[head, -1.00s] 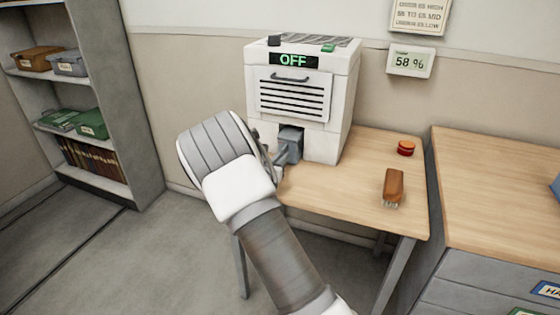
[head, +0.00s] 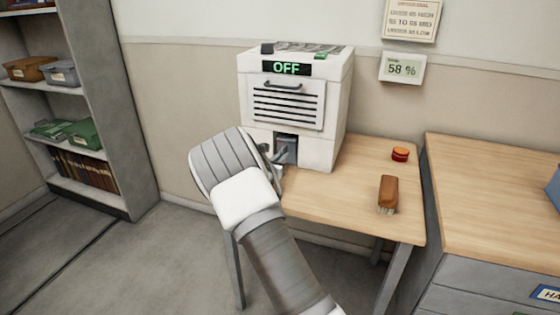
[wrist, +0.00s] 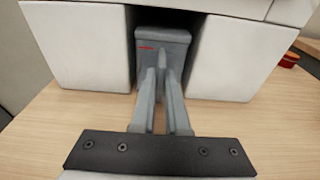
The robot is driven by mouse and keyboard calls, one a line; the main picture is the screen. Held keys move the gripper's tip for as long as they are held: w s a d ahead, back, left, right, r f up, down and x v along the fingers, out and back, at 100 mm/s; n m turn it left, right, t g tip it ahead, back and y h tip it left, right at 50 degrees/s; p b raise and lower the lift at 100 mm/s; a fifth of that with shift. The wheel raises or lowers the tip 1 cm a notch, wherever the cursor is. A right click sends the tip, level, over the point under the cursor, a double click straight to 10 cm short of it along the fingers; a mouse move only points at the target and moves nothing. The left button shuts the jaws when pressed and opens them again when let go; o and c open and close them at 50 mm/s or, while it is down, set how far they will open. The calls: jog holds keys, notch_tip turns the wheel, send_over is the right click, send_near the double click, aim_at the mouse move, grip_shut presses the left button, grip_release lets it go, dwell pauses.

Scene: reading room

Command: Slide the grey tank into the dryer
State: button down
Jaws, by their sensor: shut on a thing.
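The white dryer (head: 330,115) stands on the small wooden table, with a display reading OFF. The grey tank (head: 287,143) sits inside the opening low on the dryer's front. In the wrist view the tank (wrist: 163,42) shows its front end, with a short red line on it, between the two white sides of the opening. My gripper (wrist: 160,80) is shut on the tank's front; the fingers reach up to the opening. In the head view my gripper (head: 276,156) is partly hidden by my wrist. The tank's rear is hidden inside the dryer.
A red round object (head: 400,154) and a brown brush (head: 388,193) lie on the table (head: 340,206) right of the dryer. A grey cabinet with a wooden top (head: 490,190) stands at the right. A meter (head: 402,68) on the wall reads 58 %.

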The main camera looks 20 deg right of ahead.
jog(key=shift+w+d, duration=0.25)
jog(key=shift+w, duration=0.05)
jog(key=c, duration=0.6)
grip_release()
jog(key=shift+o, duration=0.2)
jog(key=shift+r+p+v, duration=0.15)
jog(key=shift+p+v, duration=0.3)
jog(key=shift+v, duration=1.85)
jog(key=shift+r+p+v, duration=0.2)
jog(key=shift+p+v, duration=0.25)
jog(key=shift+v, duration=1.85)
